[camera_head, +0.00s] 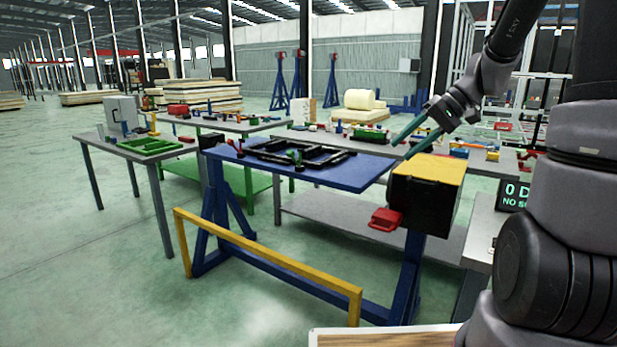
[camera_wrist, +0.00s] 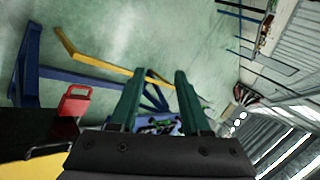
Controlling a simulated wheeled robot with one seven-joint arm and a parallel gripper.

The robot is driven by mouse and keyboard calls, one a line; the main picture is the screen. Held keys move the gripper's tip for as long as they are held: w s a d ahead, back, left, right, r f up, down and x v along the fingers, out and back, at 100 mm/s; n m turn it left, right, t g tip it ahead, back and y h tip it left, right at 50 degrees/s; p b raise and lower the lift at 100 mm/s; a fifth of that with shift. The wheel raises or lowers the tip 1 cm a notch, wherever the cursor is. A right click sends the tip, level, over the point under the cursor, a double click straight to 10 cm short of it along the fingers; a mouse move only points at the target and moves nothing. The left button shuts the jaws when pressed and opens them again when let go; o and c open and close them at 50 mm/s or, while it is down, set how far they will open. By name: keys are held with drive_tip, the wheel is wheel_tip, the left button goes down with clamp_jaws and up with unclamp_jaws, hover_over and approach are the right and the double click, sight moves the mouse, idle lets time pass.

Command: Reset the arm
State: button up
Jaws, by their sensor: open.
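My gripper (camera_head: 411,137) is in the head view, held in the air above the right end of the blue table (camera_head: 362,175), with its teal fingers pointing down and to the left. The fingers are apart and nothing is between them. In the wrist view my gripper (camera_wrist: 156,85) shows two parallel teal fingers with a gap, and the blue table lies beyond them. The arm reaches in from the right side of the head view. My gripper touches nothing that I can see.
A yellow-topped black box (camera_head: 428,190) with a red handle (camera_head: 385,219) stands at the blue table's right end. A black chassis frame (camera_head: 300,157) lies on the table. A yellow rail (camera_head: 265,262) runs low in front. Grey benches with parts stand behind. Floor at left is clear.

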drive_tip(key=s+d+r+m+t+h, duration=0.1)
drive_tip(key=s+r+m+t+h, duration=0.3)
drive_tip(key=s+r, duration=0.5)
drive_tip(key=s+t+h, duration=0.1)
drive_tip(key=s+h, duration=0.1)
drive_tip(key=s, duration=0.5)
drive_tip(key=shift+s+d+r+t+h, duration=0.15)
drive_tip(key=shift+d+r+t+h, duration=0.05)
drive_tip(key=shift+t+h, duration=0.1)
